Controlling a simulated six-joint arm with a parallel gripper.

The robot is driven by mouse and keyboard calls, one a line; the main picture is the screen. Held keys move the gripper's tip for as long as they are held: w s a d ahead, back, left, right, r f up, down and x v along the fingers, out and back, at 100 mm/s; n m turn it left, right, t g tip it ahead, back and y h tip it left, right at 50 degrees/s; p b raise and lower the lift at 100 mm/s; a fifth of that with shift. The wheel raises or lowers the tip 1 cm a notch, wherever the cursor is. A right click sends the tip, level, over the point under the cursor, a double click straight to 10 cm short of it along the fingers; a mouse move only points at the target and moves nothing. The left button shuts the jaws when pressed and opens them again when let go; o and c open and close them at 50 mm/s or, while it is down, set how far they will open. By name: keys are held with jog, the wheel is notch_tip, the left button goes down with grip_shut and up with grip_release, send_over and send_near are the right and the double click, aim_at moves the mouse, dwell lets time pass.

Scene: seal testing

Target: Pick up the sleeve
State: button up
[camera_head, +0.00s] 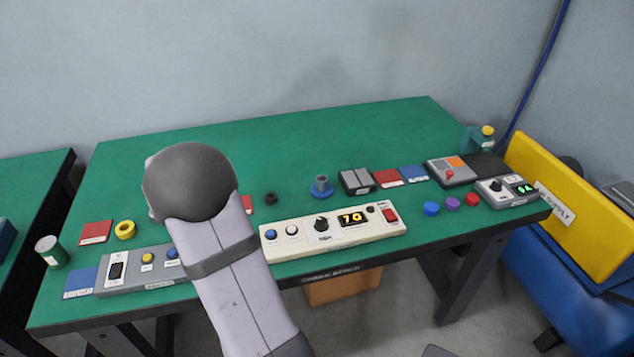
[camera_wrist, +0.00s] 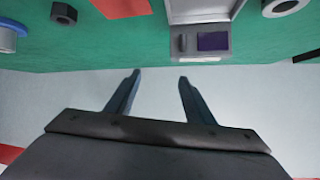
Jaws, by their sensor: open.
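No part is labelled as the sleeve, and I cannot tell for certain which it is. A grey upright cylinder on a round blue base (camera_head: 321,188) stands in the middle of the green table; part of a similar blue-rimmed round piece (camera_wrist: 9,40) shows at the left edge of the wrist view. A pale ring-like part (camera_wrist: 284,6) is cut off at the top right of the wrist view. My gripper (camera_wrist: 160,76) is open and empty, its fingers apart from all parts. In the head view my arm hides it.
A black nut (camera_head: 271,198) also shows in the wrist view (camera_wrist: 64,13). A grey device with a dark screen (camera_wrist: 200,42) lies ahead of the fingers. A yellow ring (camera_head: 125,229), a white control panel (camera_head: 290,250) and a grey switch box (camera_head: 135,283) line the table.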

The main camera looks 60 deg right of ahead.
jog(key=s+d+f+m+g+h, duration=0.25)
jog(key=s+d+m+g, duration=0.3)
jog(key=s+d, duration=0.4)
jog(key=m+g, duration=0.4)
jog(key=g, duration=0.3)
send_near(326, 178)
jog(key=shift+s+d+r, duration=0.1)
jog(key=shift+s+d, duration=0.05)
jog(key=shift+d, duration=0.7)
jog(key=shift+f+p+x, duration=0.2)
jog(key=shift+p+x, duration=0.2)
jog(key=shift+x, duration=1.4)
jog(key=shift+f+p+x, duration=0.15)
jog(key=shift+p+x, duration=0.2)
jog(key=shift+x, duration=1.4)
jog(key=shift+a, duration=0.15)
grip_shut()
